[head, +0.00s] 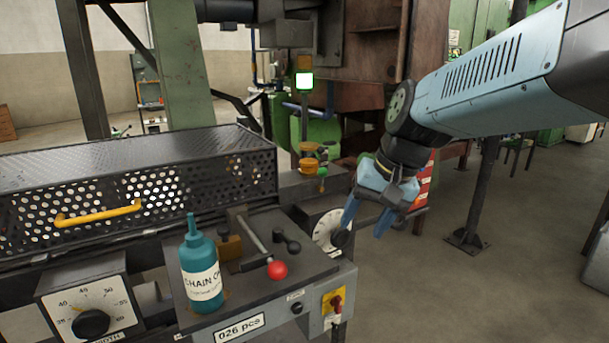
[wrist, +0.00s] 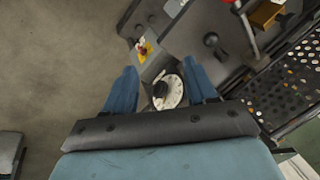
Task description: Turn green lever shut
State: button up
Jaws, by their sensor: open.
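In the head view, small brass-orange valve fittings (head: 308,163) stand on the ledge behind the control panel. A small green part (head: 322,171) shows at their right side. It may be the green lever, but it is too small to tell its shape or angle. My gripper (head: 367,218) is open and empty, pointing down to the right of these fittings and apart from them. In the wrist view my gripper (wrist: 160,68) has its fingers spread, with a white dial (wrist: 172,97) seen between them. I cannot make out the green lever in the wrist view.
The panel carries a teal bottle (head: 202,275), a red-knobbed lever (head: 277,269) and a yellow-backed red switch (head: 336,300). The white dial (head: 325,232) is just left of my fingers. A perforated guard (head: 150,190) stands left. Open floor (head: 430,290) lies right.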

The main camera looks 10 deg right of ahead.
jog(key=w+a+f+m+g+y, duration=0.1)
jog(key=w+a+f+m+y, duration=0.1)
jog(key=w+m+y, duration=0.3)
jog(key=m+t+y, duration=0.6)
jog(key=m+t, duration=0.3)
jog(key=m, duration=0.6)
send_near(323, 172)
jog(key=x, duration=0.7)
jog(key=w+f+x, duration=0.1)
jog(key=x, duration=0.2)
jog(key=shift+w+d, duration=0.1)
jog(key=shift+d, duration=0.1)
jog(key=shift+c, duration=0.5)
grip_shut()
